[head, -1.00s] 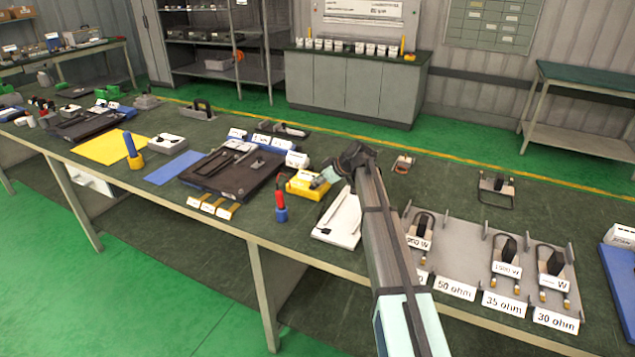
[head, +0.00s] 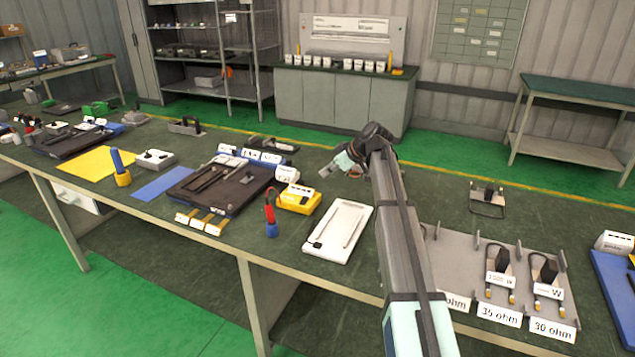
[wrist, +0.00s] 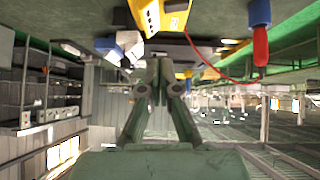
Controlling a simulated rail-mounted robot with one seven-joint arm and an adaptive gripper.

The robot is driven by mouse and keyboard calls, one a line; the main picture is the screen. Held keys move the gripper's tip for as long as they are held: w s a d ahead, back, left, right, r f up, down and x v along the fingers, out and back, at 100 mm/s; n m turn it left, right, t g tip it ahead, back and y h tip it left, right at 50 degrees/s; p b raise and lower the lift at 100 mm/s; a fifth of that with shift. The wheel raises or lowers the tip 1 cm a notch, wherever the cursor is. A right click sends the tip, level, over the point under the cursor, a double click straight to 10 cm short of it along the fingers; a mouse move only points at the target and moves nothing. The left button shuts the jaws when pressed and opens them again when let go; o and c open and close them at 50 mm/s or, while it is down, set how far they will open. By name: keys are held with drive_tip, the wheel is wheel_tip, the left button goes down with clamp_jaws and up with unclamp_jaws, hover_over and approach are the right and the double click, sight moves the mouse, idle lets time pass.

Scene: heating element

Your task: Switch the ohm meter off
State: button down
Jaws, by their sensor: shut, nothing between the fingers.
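The yellow ohm meter (head: 298,199) lies on the long dark bench, just right of a black tray. It also shows upside down at the top of the wrist view (wrist: 160,14), where part of it is cut off. A red and blue probe (head: 270,215) lies left of it, with a red lead in the wrist view. My gripper (head: 326,172) is shut and empty, above and to the right of the meter, apart from it. Its closed fingertips (wrist: 160,66) show in the wrist view. The meter's switch position is too small to tell.
A white tray (head: 338,230) lies right of the meter, beside my arm. A grey rack with ohm labels (head: 470,262) stands further right. Black tray (head: 222,188) and small white blocks lie to the left. The bench behind my gripper is largely clear.

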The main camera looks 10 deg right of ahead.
drive_tip(key=shift+s+d+r, duration=0.1)
drive_tip(key=shift+d+r, duration=0.2)
drive_tip(key=shift+r, duration=0.05)
drive_tip(key=s+p, duration=0.1)
drive_tip(key=s+a+p, duration=0.1)
drive_tip(key=s+a, duration=0.1)
drive_tip(key=shift+s+r+n+t+h+p, duration=0.1)
drive_tip(key=shift+r+n+t+h+p, duration=0.2)
drive_tip(key=shift+n+t+p, duration=0.1)
drive_tip(key=shift+f, duration=0.1)
